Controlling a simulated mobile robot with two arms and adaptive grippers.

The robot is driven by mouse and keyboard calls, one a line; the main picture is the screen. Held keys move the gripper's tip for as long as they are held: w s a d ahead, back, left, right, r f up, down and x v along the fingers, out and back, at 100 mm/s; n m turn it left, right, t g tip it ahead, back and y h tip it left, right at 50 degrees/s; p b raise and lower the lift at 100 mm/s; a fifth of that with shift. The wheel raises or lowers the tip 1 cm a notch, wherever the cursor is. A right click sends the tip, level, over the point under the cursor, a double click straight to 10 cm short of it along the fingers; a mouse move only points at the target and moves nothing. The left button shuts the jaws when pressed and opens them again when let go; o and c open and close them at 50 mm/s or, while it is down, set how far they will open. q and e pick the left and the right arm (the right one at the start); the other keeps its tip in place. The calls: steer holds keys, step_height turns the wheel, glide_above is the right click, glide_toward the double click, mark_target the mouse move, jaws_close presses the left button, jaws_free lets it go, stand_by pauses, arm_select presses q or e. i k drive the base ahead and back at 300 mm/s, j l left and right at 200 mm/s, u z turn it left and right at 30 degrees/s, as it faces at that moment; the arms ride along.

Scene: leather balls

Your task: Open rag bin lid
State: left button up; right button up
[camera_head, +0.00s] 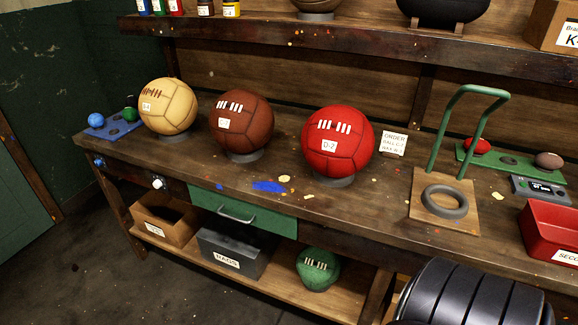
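The rag bin (233,253) is a dark grey box with a white label reading RAGS on its front. It stands on the lower shelf under the workbench, below the green drawer. Its flat top looks closed, and part of it lies in the shade of the bench. Neither of my grippers is in view.
A cardboard box (164,219) stands left of the bin and a green ball (318,270) sits to its right. The green drawer (243,213) with a metal handle is above. Cream (168,106), brown (241,125) and red (338,145) balls stand on the bench.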

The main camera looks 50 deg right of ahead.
mark_target(248, 240)
steer(key=z, duration=1.05)
